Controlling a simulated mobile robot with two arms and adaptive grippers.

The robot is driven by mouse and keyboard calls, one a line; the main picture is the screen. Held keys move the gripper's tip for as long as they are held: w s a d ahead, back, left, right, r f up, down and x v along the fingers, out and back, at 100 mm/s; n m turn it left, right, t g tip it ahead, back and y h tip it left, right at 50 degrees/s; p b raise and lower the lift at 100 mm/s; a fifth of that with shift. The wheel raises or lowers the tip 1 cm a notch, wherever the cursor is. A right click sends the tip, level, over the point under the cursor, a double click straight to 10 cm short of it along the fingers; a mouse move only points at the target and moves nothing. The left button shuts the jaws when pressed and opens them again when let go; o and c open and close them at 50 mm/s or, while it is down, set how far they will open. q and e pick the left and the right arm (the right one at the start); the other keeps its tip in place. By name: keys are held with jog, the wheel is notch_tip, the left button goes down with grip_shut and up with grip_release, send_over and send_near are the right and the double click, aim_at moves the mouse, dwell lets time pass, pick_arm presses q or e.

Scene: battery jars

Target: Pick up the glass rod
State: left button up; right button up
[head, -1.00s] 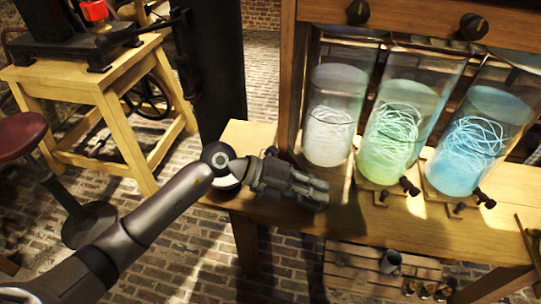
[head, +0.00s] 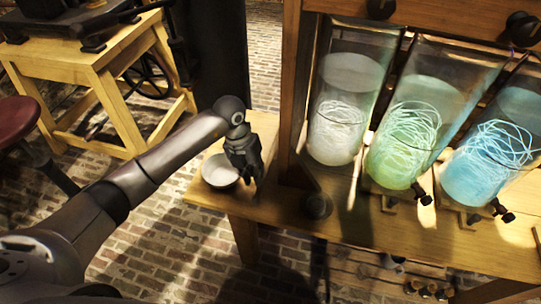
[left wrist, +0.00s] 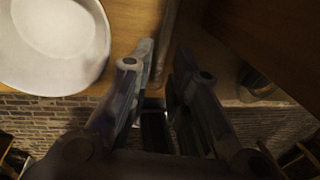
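My left gripper (head: 252,176) points down over the left end of the wooden table, just right of a white bowl. In the left wrist view its two fingers (left wrist: 165,60) stand apart with a gap between them. A thin, dull brownish rod (left wrist: 166,30) shows beyond that gap, lying on or close to the table top. It may be the glass rod, but the picture is too dark to be sure. I see no contact between the fingers and it. In the head view I cannot make out the rod. My right gripper is not in view.
The white bowl (head: 220,172) is close beside my left gripper; it also shows in the left wrist view (left wrist: 50,45). A dark round object (head: 318,206) stands near the table's front edge. Glass jars with white (head: 338,130), green (head: 403,140) and blue (head: 490,155) coils stand right, behind a wooden post (head: 290,90).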

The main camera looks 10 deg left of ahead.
aim_at(258, 189)
pick_arm(q)
jog(key=shift+s+d+f, duration=0.1)
jog(key=shift+d+f, duration=0.1)
jog(key=shift+f, duration=0.25)
jog(key=f, duration=0.2)
jog(key=f+p, duration=0.1)
jog(key=shift+s+d+f, duration=0.2)
jog(key=shift+s+d, duration=0.05)
jog(key=shift+d, duration=0.1)
jog(key=shift+f, duration=0.3)
jog(key=shift+d+f, duration=0.1)
grip_shut()
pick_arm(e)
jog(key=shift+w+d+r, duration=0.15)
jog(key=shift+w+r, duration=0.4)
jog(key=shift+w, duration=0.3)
